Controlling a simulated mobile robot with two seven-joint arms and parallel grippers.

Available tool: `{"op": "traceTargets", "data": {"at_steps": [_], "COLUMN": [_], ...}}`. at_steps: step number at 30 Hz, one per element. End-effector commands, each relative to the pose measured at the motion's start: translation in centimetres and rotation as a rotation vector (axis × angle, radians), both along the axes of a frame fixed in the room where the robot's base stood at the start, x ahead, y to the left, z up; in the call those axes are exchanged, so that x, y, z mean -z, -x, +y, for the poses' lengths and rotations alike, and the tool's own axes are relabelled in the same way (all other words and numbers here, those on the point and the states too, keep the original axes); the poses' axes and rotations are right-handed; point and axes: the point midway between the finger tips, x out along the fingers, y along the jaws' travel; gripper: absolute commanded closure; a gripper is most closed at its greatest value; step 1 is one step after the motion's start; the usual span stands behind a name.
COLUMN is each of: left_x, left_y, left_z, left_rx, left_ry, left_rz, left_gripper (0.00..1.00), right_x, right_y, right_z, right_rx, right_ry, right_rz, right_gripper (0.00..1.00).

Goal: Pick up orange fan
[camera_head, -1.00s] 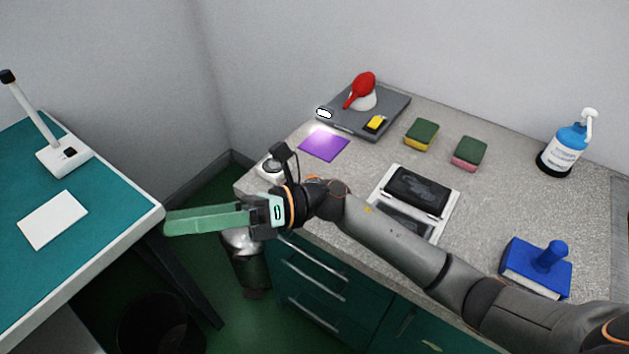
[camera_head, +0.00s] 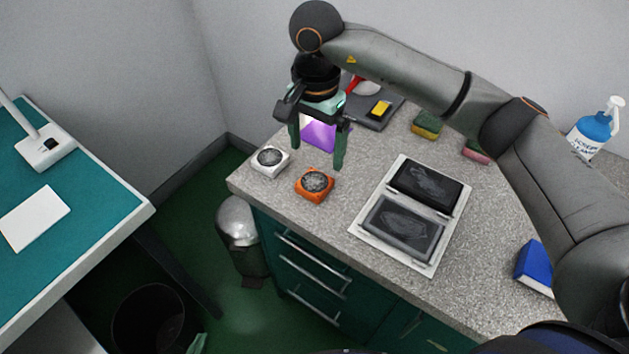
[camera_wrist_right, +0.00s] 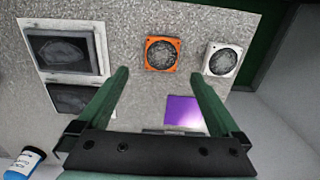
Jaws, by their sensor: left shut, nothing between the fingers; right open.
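The orange fan (camera_head: 314,184), a small square block with a dark round grille, lies on the grey counter near its front left corner. It also shows in the right wrist view (camera_wrist_right: 161,54), beyond and between my fingertips. My right gripper (camera_head: 317,152) is open and empty, pointing down above the counter just behind the orange fan, not touching it. A white fan (camera_head: 269,161) lies left of the orange one, and in the right wrist view (camera_wrist_right: 222,61) it is to its right. A green tip at the bottom edge appears to be my left gripper (camera_head: 197,343); the rest is out of view.
A purple square (camera_head: 318,136) lies behind the fans, partly hidden by my gripper. A white-framed dark device (camera_head: 408,212) lies to the right. Sponges (camera_head: 427,124), a spray bottle (camera_head: 594,132) and a blue block (camera_head: 533,268) stand farther right. The counter's front edge is close to the fans.

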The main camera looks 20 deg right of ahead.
Motion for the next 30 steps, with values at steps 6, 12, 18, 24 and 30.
{"op": "traceTargets", "data": {"at_steps": [6,12,18,24,30], "left_x": [-0.4,-0.9,-1.5,-1.5,-1.5], "left_y": [0.0,0.1,0.1,0.1,0.1], "left_z": [0.0,0.0,0.0,0.0,0.0], "left_rx": [0.000,-0.001,-0.001,-0.001,-0.001], "left_ry": [0.000,0.000,0.000,0.000,0.000], "left_rz": [0.001,0.002,0.002,0.002,0.003], "left_gripper": [1.00,1.00,1.00,1.00,1.00], "right_x": [3.0,4.6,7.6,8.6,8.6], "right_y": [0.0,0.0,-0.1,-0.1,-0.1], "right_z": [0.0,0.2,0.3,0.2,0.2], "right_rx": [0.001,0.001,0.001,0.001,0.001], "right_ry": [-0.003,-0.005,-0.006,-0.005,-0.005], "right_rz": [0.001,0.004,0.004,0.000,0.000], "right_gripper": [0.00,0.00,0.00,0.00,0.07]}}
